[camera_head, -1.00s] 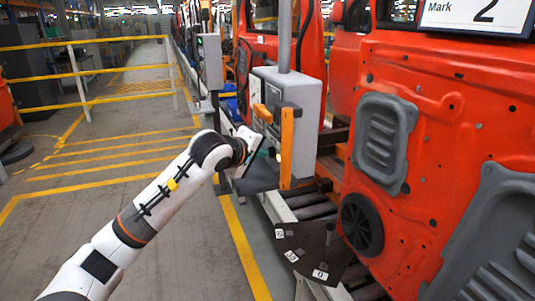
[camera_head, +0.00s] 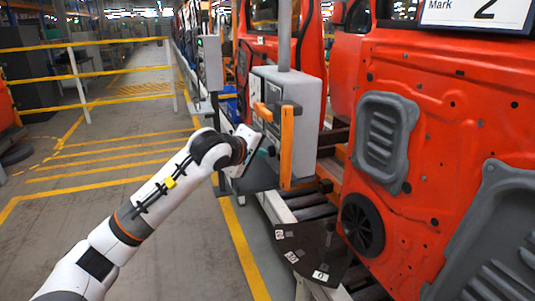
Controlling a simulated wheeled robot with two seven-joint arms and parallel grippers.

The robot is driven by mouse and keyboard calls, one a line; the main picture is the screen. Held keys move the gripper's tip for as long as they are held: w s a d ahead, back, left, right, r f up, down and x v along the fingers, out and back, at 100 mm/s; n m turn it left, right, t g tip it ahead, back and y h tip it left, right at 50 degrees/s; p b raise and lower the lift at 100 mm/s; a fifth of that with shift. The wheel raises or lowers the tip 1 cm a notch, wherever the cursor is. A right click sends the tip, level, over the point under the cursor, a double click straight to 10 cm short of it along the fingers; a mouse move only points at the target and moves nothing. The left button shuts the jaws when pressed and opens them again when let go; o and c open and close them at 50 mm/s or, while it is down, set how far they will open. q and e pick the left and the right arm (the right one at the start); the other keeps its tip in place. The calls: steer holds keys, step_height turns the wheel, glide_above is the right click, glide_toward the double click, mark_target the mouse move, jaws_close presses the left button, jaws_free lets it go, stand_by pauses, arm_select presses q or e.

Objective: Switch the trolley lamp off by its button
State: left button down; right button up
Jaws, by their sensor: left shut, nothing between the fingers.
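A grey box (camera_head: 306,95) on a post stands on the trolley at centre, with orange bars on its near side. My left gripper (camera_head: 268,153) is shut and empty, close to the box's lower left side. I cannot tell whether it touches the box. The lamp and its button cannot be made out clearly; the gripper and the upright orange bar (camera_head: 287,145) cover part of that side. No lit spot shows there. My right gripper is not in view.
Red door panels (camera_head: 440,130) fill the right side. A dark plate with white labels (camera_head: 305,250) lies low in front of the box. A yellow railing (camera_head: 85,75) stands at left. The marked floor (camera_head: 120,160) between is clear.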

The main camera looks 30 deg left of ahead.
arm_select(q)
steer(key=shift+s+a+f+b, duration=0.15)
steer(key=shift+s+a+b, duration=0.2)
steer(key=shift+b, duration=0.05)
steer(key=s+a+b, duration=0.2)
steer(key=shift+s+a, duration=0.2)
steer(key=shift+s, duration=0.2)
steer(key=shift+s+a+b, duration=0.4)
steer(key=shift+s+b, duration=0.15)
